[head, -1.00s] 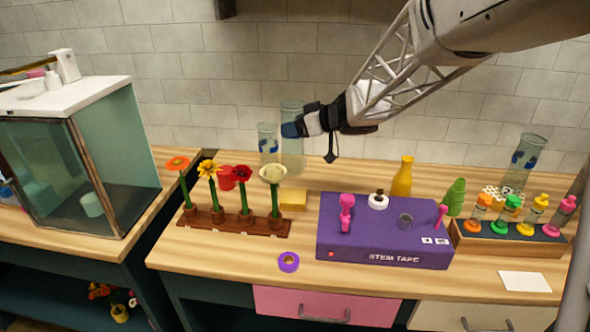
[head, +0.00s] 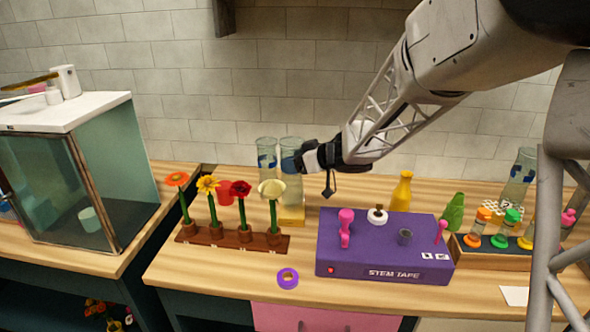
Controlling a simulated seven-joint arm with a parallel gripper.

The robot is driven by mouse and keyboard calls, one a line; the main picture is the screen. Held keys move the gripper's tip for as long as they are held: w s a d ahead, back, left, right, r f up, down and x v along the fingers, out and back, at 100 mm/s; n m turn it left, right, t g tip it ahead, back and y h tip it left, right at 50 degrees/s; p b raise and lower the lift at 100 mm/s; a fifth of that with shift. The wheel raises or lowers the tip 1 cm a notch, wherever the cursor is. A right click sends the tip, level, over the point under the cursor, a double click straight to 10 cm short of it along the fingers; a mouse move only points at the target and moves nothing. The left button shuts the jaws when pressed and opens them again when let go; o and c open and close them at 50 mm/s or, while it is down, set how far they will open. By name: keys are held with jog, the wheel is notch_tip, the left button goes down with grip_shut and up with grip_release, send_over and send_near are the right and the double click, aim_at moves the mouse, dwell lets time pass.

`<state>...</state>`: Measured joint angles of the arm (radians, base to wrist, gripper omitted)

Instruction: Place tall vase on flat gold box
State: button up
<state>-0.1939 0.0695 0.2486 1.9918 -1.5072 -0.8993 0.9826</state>
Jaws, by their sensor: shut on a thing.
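A tall clear glass vase (head: 292,190) is upright in my gripper (head: 292,163), which is shut on its upper part from the right. The flat gold box (head: 292,216) lies on the wooden counter behind the flower rack, directly below this vase. The vase's base appears at the box's top; I cannot tell whether it rests there or is just above it. The cream flower partly covers the base and the box.
Another glass vase (head: 266,152) with a blue mark stands close on the left. The flower rack (head: 232,240) is in front. A purple stem tape box (head: 375,255) and a yellow bottle (head: 401,191) are to the right. Another vase (head: 520,177) stands far right.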

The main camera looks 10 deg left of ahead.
jog(key=shift+f, duration=1.45)
jog(key=o, duration=1.7)
jog(key=shift+c, duration=0.2)
jog(key=shift+r, duration=0.15)
jog(key=v, duration=1.2)
